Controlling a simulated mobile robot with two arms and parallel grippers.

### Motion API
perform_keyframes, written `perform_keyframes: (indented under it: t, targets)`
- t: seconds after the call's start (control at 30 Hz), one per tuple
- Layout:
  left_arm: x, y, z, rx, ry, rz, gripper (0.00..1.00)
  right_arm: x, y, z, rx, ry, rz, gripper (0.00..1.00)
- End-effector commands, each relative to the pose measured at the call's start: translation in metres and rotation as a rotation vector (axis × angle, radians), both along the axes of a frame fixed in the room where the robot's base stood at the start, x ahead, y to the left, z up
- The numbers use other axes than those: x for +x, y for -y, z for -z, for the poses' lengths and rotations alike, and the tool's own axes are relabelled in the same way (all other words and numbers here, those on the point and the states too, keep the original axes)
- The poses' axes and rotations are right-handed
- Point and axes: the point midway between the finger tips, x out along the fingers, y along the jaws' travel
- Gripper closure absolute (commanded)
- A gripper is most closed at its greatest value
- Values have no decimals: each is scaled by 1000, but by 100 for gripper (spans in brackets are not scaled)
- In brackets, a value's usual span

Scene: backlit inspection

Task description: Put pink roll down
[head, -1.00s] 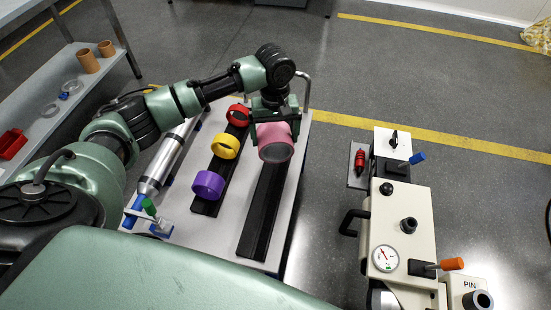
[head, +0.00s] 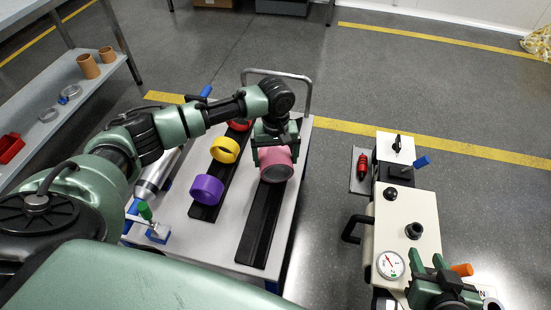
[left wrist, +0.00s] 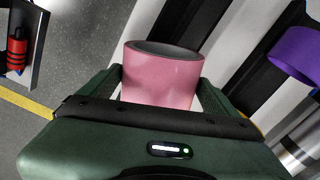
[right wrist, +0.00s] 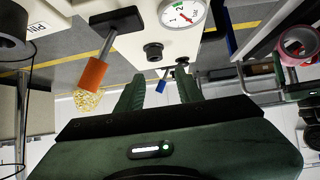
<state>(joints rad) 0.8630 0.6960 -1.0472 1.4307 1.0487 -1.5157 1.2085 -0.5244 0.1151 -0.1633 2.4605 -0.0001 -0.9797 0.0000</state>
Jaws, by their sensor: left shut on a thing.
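The pink roll (head: 277,173) is at the far end of the right black rail (head: 262,222) on the cart. My left gripper (head: 275,154) is shut on it. In the left wrist view the pink roll (left wrist: 160,78) sits between the two fingers, its round open end showing. I cannot tell whether the roll touches the rail. My right gripper (head: 430,265) is over the cream machine at the lower right, beside its orange handle. In the right wrist view the fingers (right wrist: 160,92) stand apart with nothing between them.
The left black rail (head: 203,212) bears a purple ring (head: 207,189), a yellow ring (head: 225,150) and a red ring (head: 239,125). The cream machine (head: 408,212) with a gauge (head: 390,265) stands right of the cart. The near part of the right rail is bare.

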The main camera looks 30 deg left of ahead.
Motion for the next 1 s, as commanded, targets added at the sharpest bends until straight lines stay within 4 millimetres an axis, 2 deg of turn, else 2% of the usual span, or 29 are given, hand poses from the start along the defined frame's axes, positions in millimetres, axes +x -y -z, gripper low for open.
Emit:
perform_keyframes:
  t: [0.1, 0.13, 0.17, 0.47, 0.57, 0.77, 1.0]
  targets:
    - [-2, 0, 4, 2, -5, 1, 50, 0, 0, 1, 0, -1, 0, 64]
    - [-3, 0, 5, 3, -7, 1, 4, 0, 0, 1, 0, -1, 0, 64]
    - [-3, 0, 5, 3, -7, 1, 0, 0, 0, 1, 0, -1, 0, 64]
    - [-2, 0, 1, 1, -4, 1, 0, -1, 1, 1, -3, -10, 1, 64]
    - [-1, 0, -6, -1, -3, 1, 0, -9, 3, 7, -13, -59, 4, 64]
    - [-1, 1, -31, -1, -3, 1, 0, -43, 15, 30, -54, -247, 17, 64]
    - [-1, 1, -64, 0, -2, 1, 0, -95, 33, 51, -107, -499, 38, 64]
